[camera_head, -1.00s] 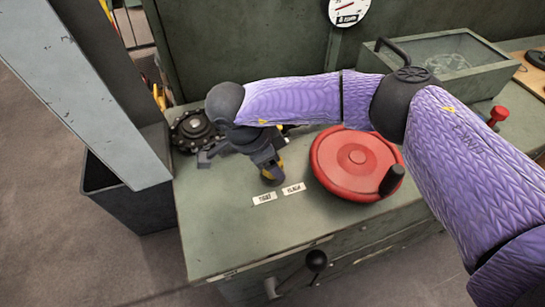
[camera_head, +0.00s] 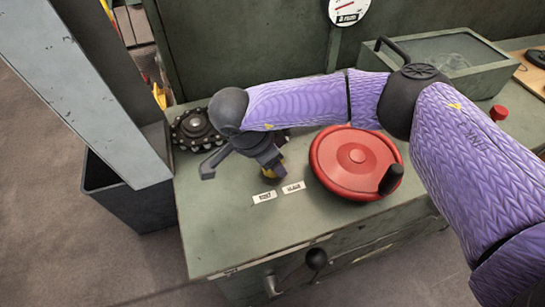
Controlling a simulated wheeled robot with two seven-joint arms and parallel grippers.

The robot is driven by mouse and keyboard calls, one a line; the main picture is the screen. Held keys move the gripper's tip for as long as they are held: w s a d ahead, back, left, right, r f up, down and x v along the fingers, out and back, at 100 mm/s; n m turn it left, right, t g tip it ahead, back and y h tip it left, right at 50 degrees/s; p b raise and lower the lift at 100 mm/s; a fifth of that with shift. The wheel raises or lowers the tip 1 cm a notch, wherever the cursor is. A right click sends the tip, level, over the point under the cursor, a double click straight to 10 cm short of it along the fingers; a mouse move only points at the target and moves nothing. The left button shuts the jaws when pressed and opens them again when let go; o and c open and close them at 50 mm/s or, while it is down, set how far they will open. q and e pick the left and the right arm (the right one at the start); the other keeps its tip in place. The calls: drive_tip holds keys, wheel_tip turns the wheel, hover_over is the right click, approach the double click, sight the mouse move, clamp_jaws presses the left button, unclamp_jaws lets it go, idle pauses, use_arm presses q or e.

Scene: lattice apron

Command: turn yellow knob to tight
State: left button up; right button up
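The yellow knob (camera_head: 268,174) stands on the green bench top, just behind two small white labels (camera_head: 264,197) whose print is too small to read surely. My purple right arm reaches in from the right, over the bench. My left gripper is not in view.
A red handwheel (camera_head: 345,160) with a black handle stands close right of the gripper. A dark studded wheel (camera_head: 195,130) is at left. A lidded green box (camera_head: 440,65), a red knob (camera_head: 499,113) and a gauge (camera_head: 348,10) are farther back. A black-knobbed lever (camera_head: 316,260) sticks out in front.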

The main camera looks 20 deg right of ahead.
drive_tip(key=o, duration=0.4)
drive_tip(key=shift+o, duration=0.2)
drive_tip(key=p+v, duration=0.2)
drive_tip(key=v, duration=0.8)
drive_tip(key=shift+p, duration=0.4)
drive_tip(key=shift+f, duration=0.1)
